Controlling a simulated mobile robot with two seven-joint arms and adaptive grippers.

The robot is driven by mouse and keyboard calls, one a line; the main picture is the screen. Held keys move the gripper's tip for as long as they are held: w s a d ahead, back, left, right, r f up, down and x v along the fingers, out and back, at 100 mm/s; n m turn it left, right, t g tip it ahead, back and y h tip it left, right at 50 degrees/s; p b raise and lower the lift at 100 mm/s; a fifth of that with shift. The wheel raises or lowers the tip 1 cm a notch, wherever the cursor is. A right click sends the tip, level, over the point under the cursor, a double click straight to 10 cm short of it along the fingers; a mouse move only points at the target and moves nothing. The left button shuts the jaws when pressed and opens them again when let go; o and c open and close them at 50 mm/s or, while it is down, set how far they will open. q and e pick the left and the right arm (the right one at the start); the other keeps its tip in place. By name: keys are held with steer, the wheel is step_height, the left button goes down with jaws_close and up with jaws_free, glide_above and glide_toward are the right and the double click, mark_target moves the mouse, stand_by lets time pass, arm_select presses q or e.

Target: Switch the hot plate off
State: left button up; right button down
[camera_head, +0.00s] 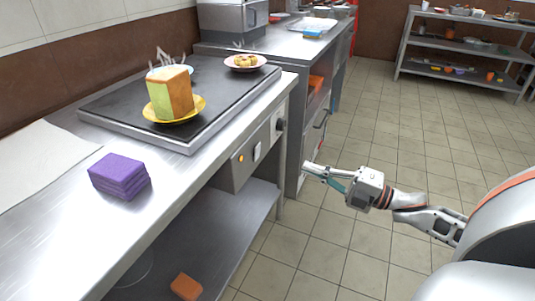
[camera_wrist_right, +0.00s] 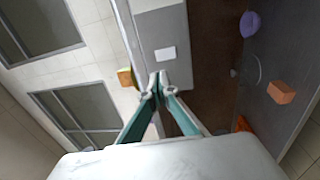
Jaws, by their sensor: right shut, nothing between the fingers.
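The hot plate (camera_head: 225,98) is a dark flat slab on the steel counter, with steam-like wisps above it. The grey control box (camera_head: 236,176) under the counter's front edge carries a glowing orange light (camera_head: 241,158), a pale rocker switch (camera_head: 257,152) and a dark knob (camera_head: 281,125). My right gripper (camera_head: 308,168) is shut and empty, out in front of the box and apart from it, to the right of the switch. In the right wrist view the shut fingertips (camera_wrist_right: 156,82) appear just below the pale switch (camera_wrist_right: 165,53). My left gripper is out of view.
On the hot plate stand a yellow plate (camera_head: 187,119) with a green and orange block (camera_head: 170,95), and a pink bowl (camera_head: 245,68) of food. Purple cloths (camera_head: 119,177) lie on the counter. An orange block (camera_head: 186,286) sits on the lower shelf. The tiled floor (camera_head: 335,250) is open.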

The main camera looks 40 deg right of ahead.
steer(key=b, duration=0.3)
glide_toward(258, 148)
steer(key=x, duration=0.5)
steer(key=shift+f, duration=0.4)
steer(key=shift+x, duration=0.95)
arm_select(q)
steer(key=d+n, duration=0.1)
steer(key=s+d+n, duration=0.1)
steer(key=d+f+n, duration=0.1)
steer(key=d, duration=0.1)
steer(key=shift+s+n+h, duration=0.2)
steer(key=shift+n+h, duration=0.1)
arm_select(e)
steer(key=shift+r, duration=0.15)
steer(key=shift+w+r+p, duration=0.15)
steer(key=shift+r+p, duration=0.15)
steer(key=shift+p, duration=0.05)
steer(key=shift+w+r+p, duration=0.3)
steer(key=shift+r+p, duration=0.15)
steer(key=shift+p, duration=0.05)
steer(key=shift+s+a+f, duration=0.15)
steer(key=shift+s+f, duration=0.05)
steer(key=shift+f, duration=0.3)
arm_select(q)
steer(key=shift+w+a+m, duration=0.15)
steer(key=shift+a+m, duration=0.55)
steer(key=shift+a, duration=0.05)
arm_select(e)
steer(key=shift+f, duration=0.1)
